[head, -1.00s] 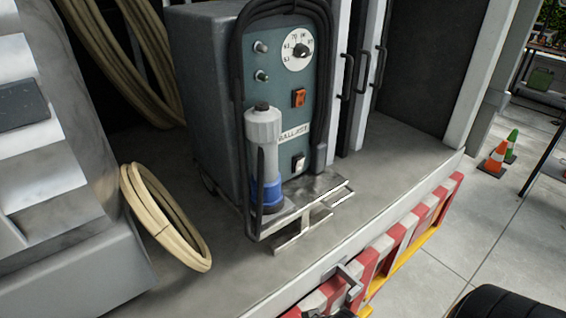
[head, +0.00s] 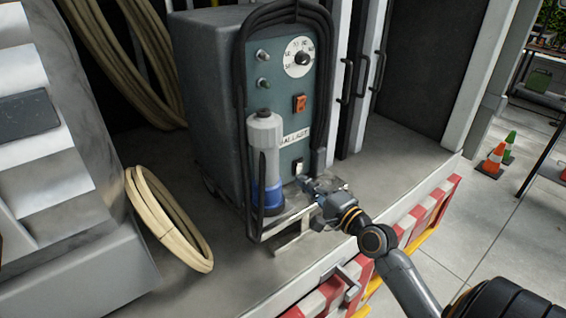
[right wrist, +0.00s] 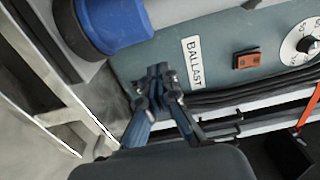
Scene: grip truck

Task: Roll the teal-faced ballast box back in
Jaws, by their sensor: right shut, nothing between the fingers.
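The ballast box (head: 214,110) stands on the truck bed, a dark grey case with a teal front panel (head: 285,120). The panel carries a dial, knobs, an orange switch and a "BALLAST" label, which also shows in the right wrist view (right wrist: 193,62). A metal shelf (head: 277,228) juts from its lower front and bears a grey-white bottle with a blue base (head: 264,160). My right gripper (head: 303,181) is shut and empty, over the shelf, close to the lower right of the panel. I cannot tell whether it touches. In the right wrist view its fingertips (right wrist: 153,76) point toward the panel.
A coiled beige hose (head: 168,220) lies left of the box, beside a grey stepped block (head: 75,240). White door posts with black handles (head: 345,75) stand close on the right. The bed's red-and-white striped edge (head: 425,210) runs in front. Traffic cones (head: 493,160) stand beyond.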

